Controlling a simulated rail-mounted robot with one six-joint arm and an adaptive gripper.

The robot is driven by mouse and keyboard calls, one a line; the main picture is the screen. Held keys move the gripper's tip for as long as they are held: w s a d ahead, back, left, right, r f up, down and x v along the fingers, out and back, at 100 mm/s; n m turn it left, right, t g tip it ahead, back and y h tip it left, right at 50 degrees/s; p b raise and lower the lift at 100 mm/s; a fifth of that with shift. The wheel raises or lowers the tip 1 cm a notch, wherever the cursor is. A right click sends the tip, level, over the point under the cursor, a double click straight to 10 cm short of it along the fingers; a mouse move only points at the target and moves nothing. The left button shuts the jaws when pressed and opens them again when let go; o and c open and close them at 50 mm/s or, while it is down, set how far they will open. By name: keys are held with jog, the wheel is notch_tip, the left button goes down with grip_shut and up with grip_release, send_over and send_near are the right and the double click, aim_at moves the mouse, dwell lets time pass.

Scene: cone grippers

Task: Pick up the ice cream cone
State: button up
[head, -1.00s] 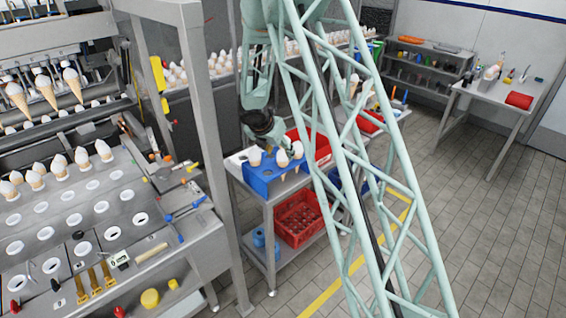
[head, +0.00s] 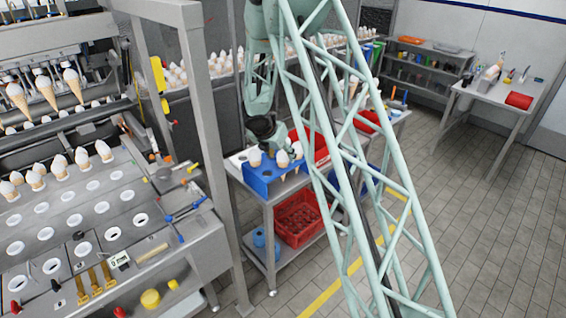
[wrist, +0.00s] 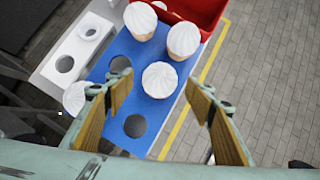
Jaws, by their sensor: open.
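Several white-topped ice cream cones stand in holes of a blue rack. In the wrist view, one cone (wrist: 160,80) is ahead of my gripper (wrist: 162,98), near the middle of the gap between its fingers. Two more cones, a right one (wrist: 184,40) and a far one (wrist: 140,19), stand beyond it. The blue rack (wrist: 136,46) has empty holes on its left and near side. My open gripper has tan pads and holds nothing. In the head view, cones (head: 254,158) show in the rack (head: 259,183), below my gripper (head: 270,137); some are hidden by my arm.
Another white cone top (wrist: 76,97) is beside my left finger. A white holder (wrist: 80,48) with holes lies left of the rack. A red crate (wrist: 207,12) is behind it. A lower red crate (head: 298,217) sits on the shelf below.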

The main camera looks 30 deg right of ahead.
jog(key=shift+x, duration=1.7)
jog(key=shift+c, duration=0.3)
jog(key=shift+r, duration=0.1)
jog(key=c, duration=0.7)
